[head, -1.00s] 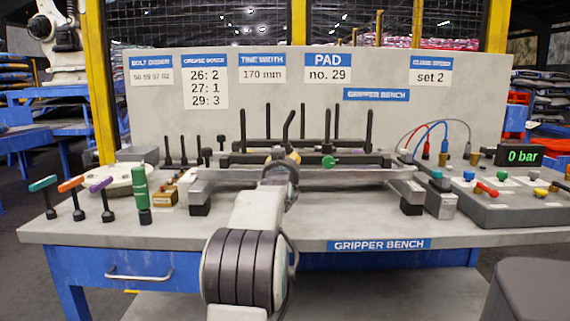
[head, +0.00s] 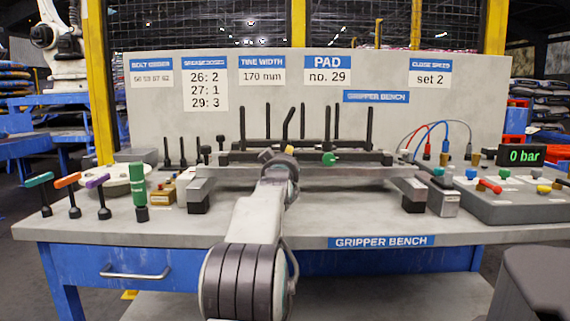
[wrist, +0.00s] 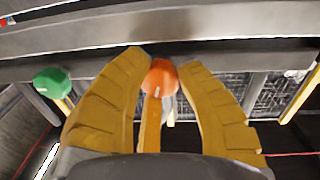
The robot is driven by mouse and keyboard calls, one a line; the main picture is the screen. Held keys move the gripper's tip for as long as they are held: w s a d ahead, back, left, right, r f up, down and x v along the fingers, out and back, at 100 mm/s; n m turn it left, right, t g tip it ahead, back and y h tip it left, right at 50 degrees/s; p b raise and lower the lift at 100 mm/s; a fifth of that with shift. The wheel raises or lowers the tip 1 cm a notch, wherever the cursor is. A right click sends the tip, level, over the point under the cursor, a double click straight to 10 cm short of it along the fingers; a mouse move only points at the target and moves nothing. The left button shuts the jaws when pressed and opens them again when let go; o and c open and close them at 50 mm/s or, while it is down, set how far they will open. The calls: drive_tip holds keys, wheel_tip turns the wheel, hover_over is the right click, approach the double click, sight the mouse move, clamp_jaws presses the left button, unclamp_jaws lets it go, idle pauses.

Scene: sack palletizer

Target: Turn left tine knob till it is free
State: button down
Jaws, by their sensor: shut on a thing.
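The left tine knob is the orange round knob (wrist: 159,78) in the wrist view. It has a small pale mark and sits between the tips of my gripper's two yellow fingers (wrist: 163,68). My gripper is shut on it. In the head view my gripper (head: 283,152) is at the bar of the tine frame (head: 230,158), and my own wrist hides most of the orange knob. The green knob (head: 329,159) is to the right on the same frame. It also shows at the left of the wrist view (wrist: 51,82), apart from my fingers.
Black upright tines (head: 368,125) rise behind the bar. Coloured T-handled tools (head: 103,195) and a green-handled tool (head: 139,190) stand at the bench's left. A grey control box (head: 510,200) and a display reading 0 bar (head: 524,156) are at the right.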

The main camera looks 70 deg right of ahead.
drive_tip(key=shift+r+n, duration=0.15)
drive_tip(key=shift+n, duration=0.15)
idle(0.4)
drive_tip(key=c, duration=0.8)
unclamp_jaws()
drive_tip(key=shift+c, duration=0.2)
drive_tip(key=shift+a, duration=0.15)
drive_tip(key=v, duration=1.1)
drive_tip(key=shift+a, duration=0.3)
